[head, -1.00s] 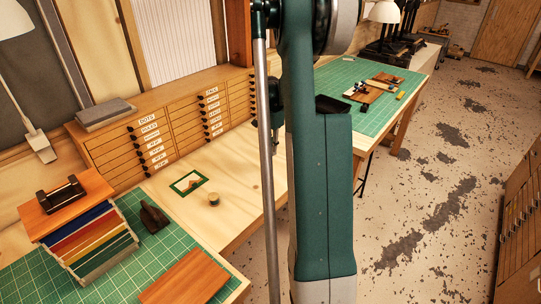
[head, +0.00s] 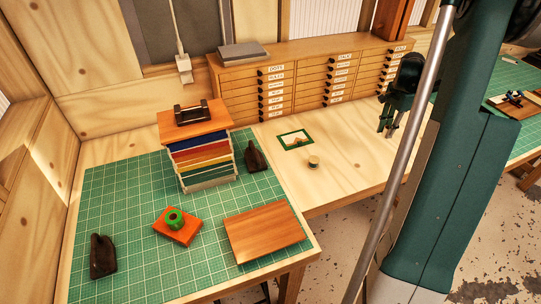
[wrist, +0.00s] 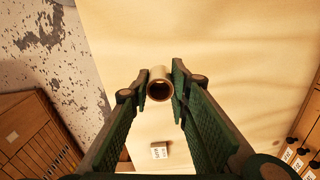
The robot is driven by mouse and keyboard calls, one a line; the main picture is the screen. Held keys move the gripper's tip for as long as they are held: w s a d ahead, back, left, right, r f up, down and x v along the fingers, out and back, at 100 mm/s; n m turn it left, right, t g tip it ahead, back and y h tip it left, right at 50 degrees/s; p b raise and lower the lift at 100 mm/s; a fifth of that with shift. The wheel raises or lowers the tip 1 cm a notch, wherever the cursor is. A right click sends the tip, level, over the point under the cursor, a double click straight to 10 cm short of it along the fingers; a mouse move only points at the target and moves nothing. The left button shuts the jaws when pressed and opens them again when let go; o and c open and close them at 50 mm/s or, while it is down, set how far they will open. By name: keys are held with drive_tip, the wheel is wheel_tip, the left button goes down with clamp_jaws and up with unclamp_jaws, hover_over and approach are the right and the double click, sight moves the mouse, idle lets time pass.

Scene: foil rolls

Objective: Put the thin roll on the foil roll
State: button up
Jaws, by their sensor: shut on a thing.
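My gripper (wrist: 154,88) is shut on a thin, tan roll (wrist: 160,74) in the wrist view. The roll's hollow, copper-coloured end faces the camera, between the two fingertips. In the head view my gripper (head: 391,128) hangs over the right part of the pale wooden bench, in front of the drawers; the held roll cannot be made out there. A short roll (head: 313,163) with a pale top and darker side stands upright on the bench, left of my gripper and apart from it. It may be the foil roll; I cannot tell for sure.
A green-framed card (head: 295,140) lies behind the short roll. A green ring-shaped roll (head: 175,219) sits on an orange block (head: 178,232) on the green cutting mat (head: 130,195). A wooden board (head: 264,232) and a colourful rack (head: 205,165) also stand there. Drawers (head: 290,93) line the back.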

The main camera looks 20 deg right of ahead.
drive_tip(key=shift+a, duration=0.1)
drive_tip(key=w+a+r+n, duration=0.1)
drive_tip(key=w+a+n, duration=0.15)
drive_tip(key=a, duration=0.95)
drive_tip(key=w+a+r+n+b, duration=0.1)
drive_tip(key=w+a+r+n, duration=0.15)
drive_tip(key=a, duration=0.85)
drive_tip(key=w+a+r+n, duration=0.1)
drive_tip(key=w+a+n, duration=0.15)
drive_tip(key=a, duration=0.95)
drive_tip(key=s+a+r+n+p, duration=0.1)
drive_tip(key=s+a, duration=0.3)
drive_tip(key=a, duration=1.4)
drive_tip(key=s+a+r+n+p, duration=0.1)
drive_tip(key=s+a+n, duration=0.3)
drive_tip(key=a, duration=1.4)
drive_tip(key=s+a+r+n, duration=0.1)
drive_tip(key=s+a, duration=0.4)
drive_tip(key=a, duration=1.4)
drive_tip(key=shift+r+n+p, duration=0.3)
drive_tip(key=shift+n+p, duration=0.1)
drive_tip(key=shift+n, duration=0.45)
drive_tip(key=shift+d+f, duration=0.1)
drive_tip(key=shift+f, duration=2.8)
